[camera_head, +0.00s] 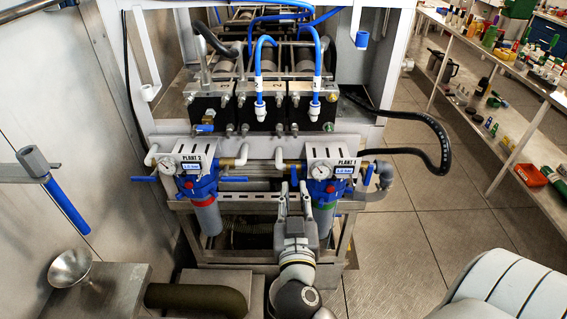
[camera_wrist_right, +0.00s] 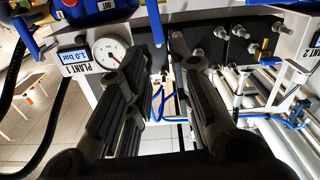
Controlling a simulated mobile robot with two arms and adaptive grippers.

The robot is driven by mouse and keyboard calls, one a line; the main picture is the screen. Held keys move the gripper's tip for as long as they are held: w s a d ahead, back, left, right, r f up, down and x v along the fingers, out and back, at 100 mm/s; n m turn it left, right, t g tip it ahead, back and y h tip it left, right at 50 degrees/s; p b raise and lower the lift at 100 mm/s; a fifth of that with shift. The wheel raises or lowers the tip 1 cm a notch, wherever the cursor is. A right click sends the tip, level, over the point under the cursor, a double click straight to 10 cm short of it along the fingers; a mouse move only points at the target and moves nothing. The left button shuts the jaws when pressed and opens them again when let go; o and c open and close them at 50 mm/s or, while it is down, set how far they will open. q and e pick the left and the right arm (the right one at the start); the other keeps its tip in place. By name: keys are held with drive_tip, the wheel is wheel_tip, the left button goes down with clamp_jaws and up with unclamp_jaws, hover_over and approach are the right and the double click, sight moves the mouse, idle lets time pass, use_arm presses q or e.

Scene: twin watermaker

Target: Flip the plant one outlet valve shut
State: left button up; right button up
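The plant 1 panel (camera_head: 331,155) is on the right of the frame, with a gauge and a blue filter head (camera_head: 326,187). One blue valve lever (camera_head: 294,174) is on its left side and another (camera_head: 368,174) on its right. I cannot tell from markings which is the outlet. My right gripper (camera_head: 294,188) points up at the left lever, its fingers apart. In the wrist view the gripper (camera_wrist_right: 150,52) is open, and that blue lever (camera_wrist_right: 155,22) shows between and beyond its fingertips. Contact cannot be judged. The left gripper is not in view.
The plant 2 panel (camera_head: 195,158) with its own blue levers and filter stands to the left. A black hose (camera_head: 440,145) loops out at the right. A metal funnel (camera_head: 70,267) is at the lower left. Shelves (camera_head: 500,70) with small items stand far right; floor between is clear.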

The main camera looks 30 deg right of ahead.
sight(293, 168)
drive_tip(key=p+x, duration=0.3)
drive_tip(key=x, duration=0.5)
drive_tip(key=shift+w+r+p, duration=0.1)
drive_tip(key=shift+w+p, duration=0.1)
drive_tip(key=shift+p, duration=0.2)
drive_tip(key=shift+x, duration=0.85)
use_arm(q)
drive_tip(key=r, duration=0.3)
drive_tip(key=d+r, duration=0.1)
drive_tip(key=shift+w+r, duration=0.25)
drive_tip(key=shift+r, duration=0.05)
use_arm(e)
clamp_jaws()
